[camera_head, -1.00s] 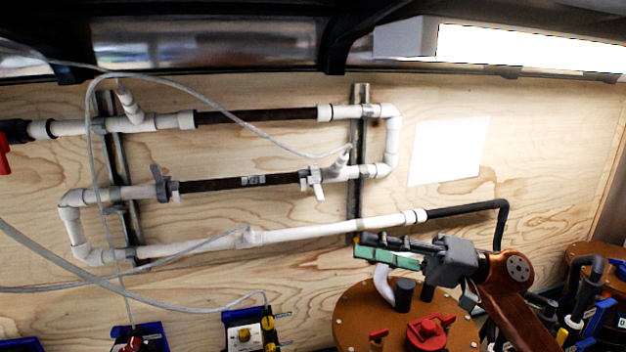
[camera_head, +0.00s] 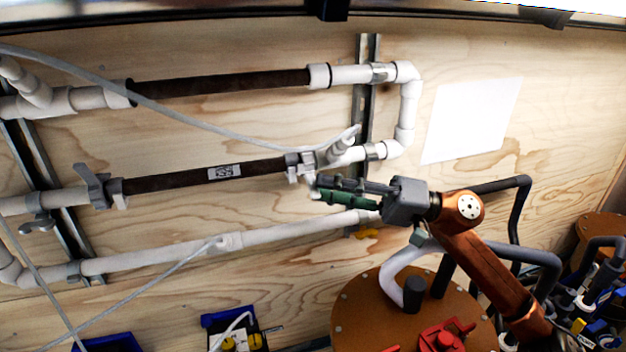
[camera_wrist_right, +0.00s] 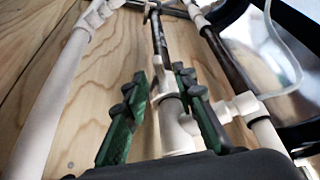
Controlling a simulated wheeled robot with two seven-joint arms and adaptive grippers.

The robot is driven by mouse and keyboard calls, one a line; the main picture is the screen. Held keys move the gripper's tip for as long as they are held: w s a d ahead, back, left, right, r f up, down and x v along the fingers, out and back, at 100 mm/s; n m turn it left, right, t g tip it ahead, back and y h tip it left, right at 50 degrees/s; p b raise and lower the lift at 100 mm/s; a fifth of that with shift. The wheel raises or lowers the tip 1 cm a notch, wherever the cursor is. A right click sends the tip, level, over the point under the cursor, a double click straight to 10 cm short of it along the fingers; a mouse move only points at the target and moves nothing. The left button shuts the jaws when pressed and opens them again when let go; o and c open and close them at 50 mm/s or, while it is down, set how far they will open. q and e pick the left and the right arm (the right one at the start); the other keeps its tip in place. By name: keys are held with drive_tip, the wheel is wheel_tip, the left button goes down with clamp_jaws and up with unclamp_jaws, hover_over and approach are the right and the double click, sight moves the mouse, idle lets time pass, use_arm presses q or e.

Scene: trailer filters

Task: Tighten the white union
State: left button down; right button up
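The white union (camera_head: 300,166) joins the right end of the dark middle filter tube (camera_head: 205,175) to white pipe, and one wing hangs down from it. My right gripper (camera_head: 316,190) comes in from the right, its green-padded fingers just below and right of the union. In the right wrist view, the gripper (camera_wrist_right: 160,78) is open, its fingers apart. White fittings (camera_wrist_right: 175,125) and the dark tube appear between the fingers; I cannot tell whether anything touches. The union (camera_wrist_right: 166,94) shows there small, just beyond the fittings. My left gripper is not in view.
A grey union (camera_head: 95,186) sits at the tube's left end. A grey hose (camera_head: 180,108) crosses in front. A brown round lid (camera_head: 365,310) with red and black fittings stands below my right arm.

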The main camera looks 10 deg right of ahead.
sight(314, 184)
drive_tip(key=shift+p+x, duration=0.35)
drive_tip(key=shift+x, duration=1.2)
drive_tip(key=shift+s, duration=0.1)
clamp_jaws()
